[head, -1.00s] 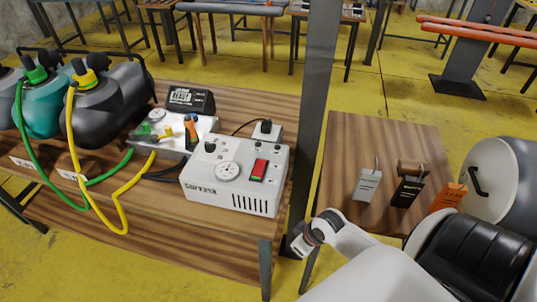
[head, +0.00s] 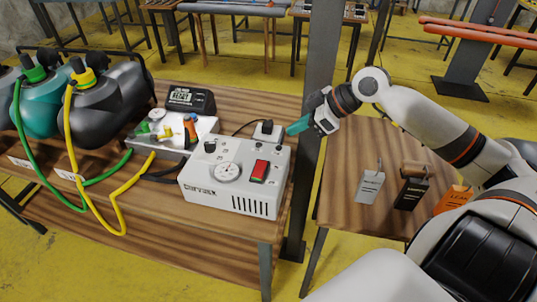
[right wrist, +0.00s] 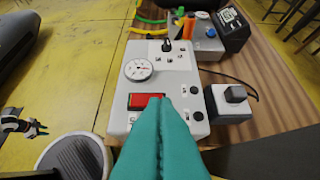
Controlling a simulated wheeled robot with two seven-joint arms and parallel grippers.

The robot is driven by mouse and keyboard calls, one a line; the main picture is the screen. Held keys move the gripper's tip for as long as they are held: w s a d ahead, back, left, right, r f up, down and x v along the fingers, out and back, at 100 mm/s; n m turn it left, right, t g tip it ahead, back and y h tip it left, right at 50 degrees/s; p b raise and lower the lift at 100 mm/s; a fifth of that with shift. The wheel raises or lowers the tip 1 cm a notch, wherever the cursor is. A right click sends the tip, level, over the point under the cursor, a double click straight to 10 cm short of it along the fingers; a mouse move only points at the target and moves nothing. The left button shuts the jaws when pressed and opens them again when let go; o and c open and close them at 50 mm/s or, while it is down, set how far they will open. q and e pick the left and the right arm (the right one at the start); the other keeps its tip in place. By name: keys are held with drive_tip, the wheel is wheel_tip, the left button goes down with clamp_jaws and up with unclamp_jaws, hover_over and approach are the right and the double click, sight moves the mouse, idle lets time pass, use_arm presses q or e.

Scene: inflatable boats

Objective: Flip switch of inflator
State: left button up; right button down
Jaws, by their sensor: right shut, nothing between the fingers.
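The inflator (head: 225,200) is a white box on the wooden bench, with a round gauge, a black knob and dark sockets. My right gripper (head: 289,131) has teal fingers, shut and empty, pointing left above the inflator's back right corner. In the right wrist view the shut fingers (right wrist: 181,100) overlap the edge of the switch (right wrist: 146,101); contact cannot be told. What seems to be my left gripper (right wrist: 38,130) is small at the left edge there.
A plug block (head: 266,130) with a cable stands behind the inflator. A valve box (head: 155,140) and a display (head: 190,98) are to its left. Tanks (head: 108,100) with green and yellow hoses fill the left. A grey post (head: 318,70) rises beside my right forearm. Tags stand on the side table (head: 345,145).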

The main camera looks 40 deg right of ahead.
drive_tip(key=shift+f, duration=0.1)
drive_tip(key=p, duration=0.2)
hover_over(260, 161)
drive_tip(key=s+d, duration=0.2)
wheel_tip(260, 161, down, 6)
drive_tip(key=shift+a+f, duration=0.1)
drive_tip(key=shift+a, duration=0.05)
wheel_tip(260, 161, down, 4)
drive_tip(key=shift+w+a+r+p, duration=0.1)
drive_tip(key=shift+w+p, duration=0.05)
drive_tip(key=shift+p, duration=0.15)
drive_tip(key=shift+f, duration=0.5)
drive_tip(key=shift+f, duration=0.3)
drive_tip(key=shift+r, duration=0.1)
